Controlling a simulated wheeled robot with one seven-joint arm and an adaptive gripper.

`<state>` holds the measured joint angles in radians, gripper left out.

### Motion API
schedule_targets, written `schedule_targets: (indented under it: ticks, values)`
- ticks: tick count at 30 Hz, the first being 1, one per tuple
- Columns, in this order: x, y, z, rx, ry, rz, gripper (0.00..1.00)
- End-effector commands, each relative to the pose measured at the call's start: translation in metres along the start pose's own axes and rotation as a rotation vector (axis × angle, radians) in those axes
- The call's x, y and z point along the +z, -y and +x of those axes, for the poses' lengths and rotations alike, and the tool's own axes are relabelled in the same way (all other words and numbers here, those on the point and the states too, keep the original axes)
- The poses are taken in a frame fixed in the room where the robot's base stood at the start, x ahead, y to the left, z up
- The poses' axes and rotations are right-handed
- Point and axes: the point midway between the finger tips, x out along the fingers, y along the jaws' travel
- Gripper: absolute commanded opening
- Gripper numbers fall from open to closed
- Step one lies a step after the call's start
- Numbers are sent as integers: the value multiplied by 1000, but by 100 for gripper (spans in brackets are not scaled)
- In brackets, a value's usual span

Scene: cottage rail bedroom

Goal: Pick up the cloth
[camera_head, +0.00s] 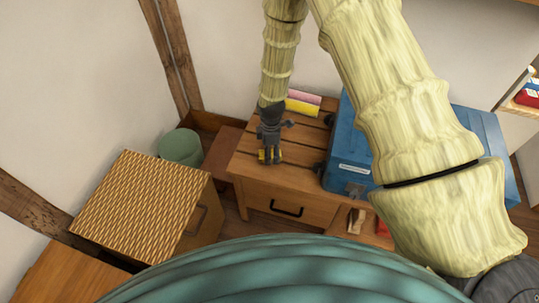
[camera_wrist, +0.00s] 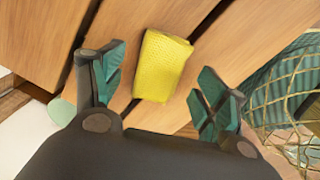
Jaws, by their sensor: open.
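A yellow cloth (camera_wrist: 163,65), folded into a small textured rectangle, lies on the wooden slatted top of the small cabinet. In the wrist view it sits between the spread fingers of my gripper (camera_wrist: 160,78). In the head view my gripper (camera_head: 270,153) points down over the cabinet's left part. It hides most of the cloth there, so only a sliver of yellow (camera_head: 262,156) shows. My gripper is open and holds nothing. Whether the fingertips touch the wood cannot be told.
Pink and yellow flat items (camera_head: 304,102) lie at the cabinet's back. A blue box (camera_head: 345,150) stands on its right side. The wooden cabinet (camera_head: 250,193) has a dark drawer handle. A woven-top box (camera_head: 140,195) and a green round container (camera_head: 181,146) stand to the left.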

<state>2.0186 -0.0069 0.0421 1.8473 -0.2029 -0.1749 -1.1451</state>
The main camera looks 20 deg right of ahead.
Motion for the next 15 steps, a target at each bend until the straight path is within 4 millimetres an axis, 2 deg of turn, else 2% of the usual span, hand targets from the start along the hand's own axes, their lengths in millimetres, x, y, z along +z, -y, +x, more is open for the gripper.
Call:
schedule_targets:
  ticks: [4,13,15]
  values:
    - [0,0,12,-1,1,0,73]
    - [0,0,15,0,0,0,73]
    - [0,0,15,0,0,0,62]
